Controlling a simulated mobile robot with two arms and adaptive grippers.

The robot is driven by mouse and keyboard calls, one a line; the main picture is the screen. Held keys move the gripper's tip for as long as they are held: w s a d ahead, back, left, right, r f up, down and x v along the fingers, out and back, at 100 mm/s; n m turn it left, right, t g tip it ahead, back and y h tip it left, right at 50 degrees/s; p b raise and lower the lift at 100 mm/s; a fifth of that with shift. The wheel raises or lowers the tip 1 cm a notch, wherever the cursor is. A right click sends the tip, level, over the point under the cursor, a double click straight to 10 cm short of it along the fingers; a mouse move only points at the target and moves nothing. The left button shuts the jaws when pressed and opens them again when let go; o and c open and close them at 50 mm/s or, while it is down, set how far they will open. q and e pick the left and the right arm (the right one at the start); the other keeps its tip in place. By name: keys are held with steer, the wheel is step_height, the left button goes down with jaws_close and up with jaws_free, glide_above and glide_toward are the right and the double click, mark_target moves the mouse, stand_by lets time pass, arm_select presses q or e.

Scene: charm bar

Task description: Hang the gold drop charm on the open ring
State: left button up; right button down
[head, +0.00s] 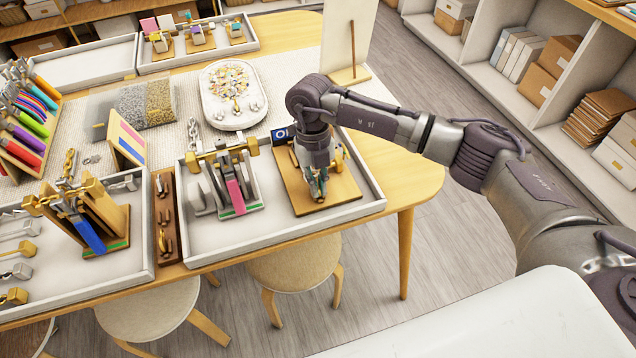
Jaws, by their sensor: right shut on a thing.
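My right gripper (318,192) points down over a wooden board (345,191) in the right-hand tray. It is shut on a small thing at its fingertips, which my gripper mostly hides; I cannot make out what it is. Small coloured parts show just behind the gripper. A blue label (284,134) with a white mark stands at the back of the board. I cannot pick out the open ring or the gold drop charm with certainty. My left gripper is not in view.
A stand with a pink strip (236,194) is left of my gripper in the same tray (376,205). A stand with a blue strip (90,235) is further left. A white display tray (232,118) and an upright panel (345,35) are behind. Stools (296,266) stand in front.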

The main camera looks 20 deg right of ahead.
steer(key=c, duration=1.2)
jaws_free()
steer(key=shift+p+v, duration=1.5)
steer(key=shift+v, duration=1.45)
